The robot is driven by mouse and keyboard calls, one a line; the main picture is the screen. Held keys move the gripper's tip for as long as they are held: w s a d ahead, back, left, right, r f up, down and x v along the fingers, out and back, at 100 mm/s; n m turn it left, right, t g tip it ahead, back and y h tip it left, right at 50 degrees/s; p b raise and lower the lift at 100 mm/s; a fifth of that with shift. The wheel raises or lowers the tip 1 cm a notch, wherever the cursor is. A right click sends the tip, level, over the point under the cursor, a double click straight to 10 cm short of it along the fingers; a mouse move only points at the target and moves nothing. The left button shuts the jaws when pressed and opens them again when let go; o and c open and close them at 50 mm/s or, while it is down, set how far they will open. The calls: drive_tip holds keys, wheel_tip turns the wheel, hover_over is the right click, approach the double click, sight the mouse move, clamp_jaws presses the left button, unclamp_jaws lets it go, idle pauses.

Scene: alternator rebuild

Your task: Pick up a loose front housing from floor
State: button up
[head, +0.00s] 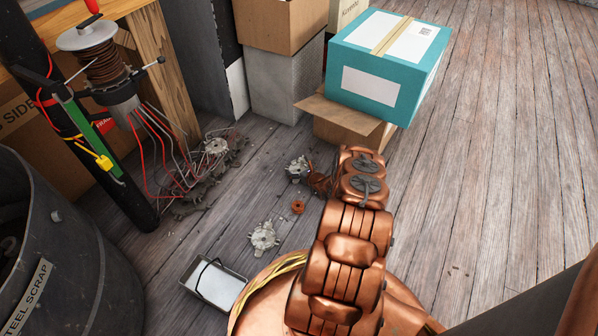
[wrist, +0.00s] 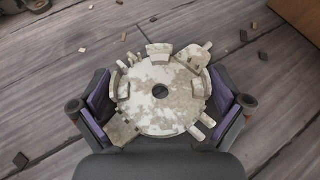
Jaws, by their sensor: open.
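A round, pale, mottled front housing (wrist: 162,92) with a centre hole and lugs around its rim fills the middle of the wrist view. My gripper (wrist: 160,108) is open, with one purple-padded finger on each side of the housing. Whether the pads touch it, I cannot tell. In the head view my copper arm hides the gripper. Silvery housing-like parts lie on the floor there: one front left of the arm (head: 264,237), one by the arm's far end (head: 297,168), and one among wires (head: 216,147). I cannot tell which one is between my fingers.
A teal box (head: 385,85) on an open carton (head: 345,125) stands just beyond my arm. A steel scrap drum (head: 60,270), a metal tray (head: 214,284) and a wire spool stand (head: 95,60) are at left. The right floor is clear.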

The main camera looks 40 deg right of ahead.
drive_tip(key=shift+c, duration=0.2)
drive_tip(key=c, duration=1.1)
drive_tip(key=shift+r, duration=0.1)
